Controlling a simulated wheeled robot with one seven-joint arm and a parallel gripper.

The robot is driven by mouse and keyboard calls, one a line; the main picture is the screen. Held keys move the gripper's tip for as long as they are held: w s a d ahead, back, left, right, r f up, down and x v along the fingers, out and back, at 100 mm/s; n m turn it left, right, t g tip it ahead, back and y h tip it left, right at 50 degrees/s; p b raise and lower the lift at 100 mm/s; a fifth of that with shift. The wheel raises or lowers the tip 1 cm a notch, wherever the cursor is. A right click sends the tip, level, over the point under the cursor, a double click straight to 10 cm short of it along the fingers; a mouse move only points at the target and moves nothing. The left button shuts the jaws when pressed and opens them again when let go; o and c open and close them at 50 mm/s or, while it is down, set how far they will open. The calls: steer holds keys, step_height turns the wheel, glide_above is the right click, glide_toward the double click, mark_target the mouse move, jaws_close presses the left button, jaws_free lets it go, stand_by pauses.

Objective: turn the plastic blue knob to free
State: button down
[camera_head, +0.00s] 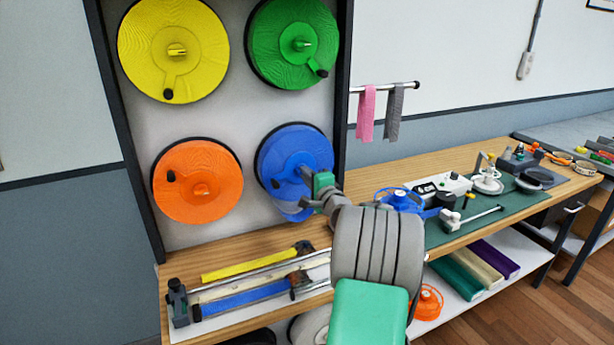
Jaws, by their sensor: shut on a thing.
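The blue reel (298,148) is on the wall panel, lower right of a group of round reels. Its blue knob is near the reel's centre and mostly hidden behind my gripper. My gripper (306,176) is at the front of the blue reel and is shut on the blue knob, as far as the view shows. My grey wrist and green arm cover the area below and right of it. The knob's exact angle cannot be told.
Yellow (190,40), green (285,60) and orange (190,195) reels share the panel. The wooden bench (440,170) below carries yellow and blue straps on a rack (185,305), and several tools on a green mat (450,225). A rail with pink and grey cloths (366,115) sticks out at right.

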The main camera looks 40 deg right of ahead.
steer(key=shift+f+b, duration=0.15)
steer(key=shift+b, duration=0.3)
steer(key=shift+n+b, duration=9)
steer(key=shift+b, duration=2.2)
steer(key=c, duration=1.5)
jaws_free()
